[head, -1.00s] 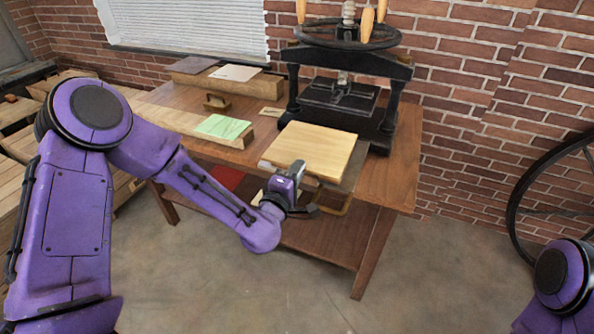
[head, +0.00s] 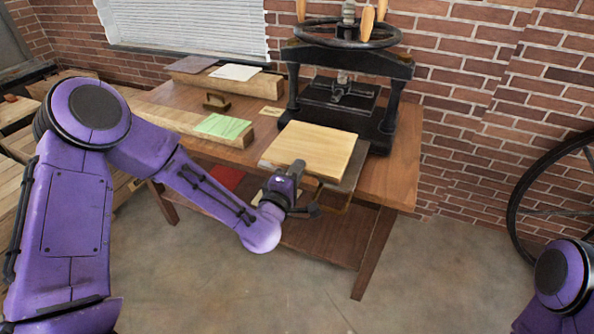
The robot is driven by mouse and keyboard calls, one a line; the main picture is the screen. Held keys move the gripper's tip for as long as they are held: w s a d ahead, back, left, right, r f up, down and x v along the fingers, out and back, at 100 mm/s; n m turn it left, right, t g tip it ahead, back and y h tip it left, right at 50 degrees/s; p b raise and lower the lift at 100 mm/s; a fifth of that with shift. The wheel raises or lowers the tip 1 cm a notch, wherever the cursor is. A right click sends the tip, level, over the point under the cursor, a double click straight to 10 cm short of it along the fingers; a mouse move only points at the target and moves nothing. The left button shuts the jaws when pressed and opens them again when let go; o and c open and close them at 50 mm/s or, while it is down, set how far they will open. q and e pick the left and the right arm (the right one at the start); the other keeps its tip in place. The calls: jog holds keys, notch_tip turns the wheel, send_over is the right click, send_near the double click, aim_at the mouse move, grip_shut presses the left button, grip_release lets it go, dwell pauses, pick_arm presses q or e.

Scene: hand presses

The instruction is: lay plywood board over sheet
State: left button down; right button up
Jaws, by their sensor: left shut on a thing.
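The pale plywood board (head: 312,147) is over a dark grey plate (head: 357,165) at the front right of the wooden table. The plate shows past the board's right side. My left gripper (head: 297,168) is at the board's front edge, shut on it. Whether the board touches what is beneath it cannot be told. No sheet shows under the board; that area is hidden. My right gripper is out of view; only a part of my right arm shows at the lower right.
A black screw press (head: 385,125) with a handwheel stands behind the board. A green sheet (head: 223,126) lies on a wooden beam (head: 170,117) to the left. A white sheet (head: 235,72) lies on another block at the back. A red item (head: 228,177) is on the lower shelf.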

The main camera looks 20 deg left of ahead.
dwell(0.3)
pick_arm(q)
jog(key=c, duration=0.9)
grip_release()
jog(key=shift+s+a+b, duration=0.1)
jog(key=shift+s+b, duration=0.45)
jog(key=shift+s, duration=2.7)
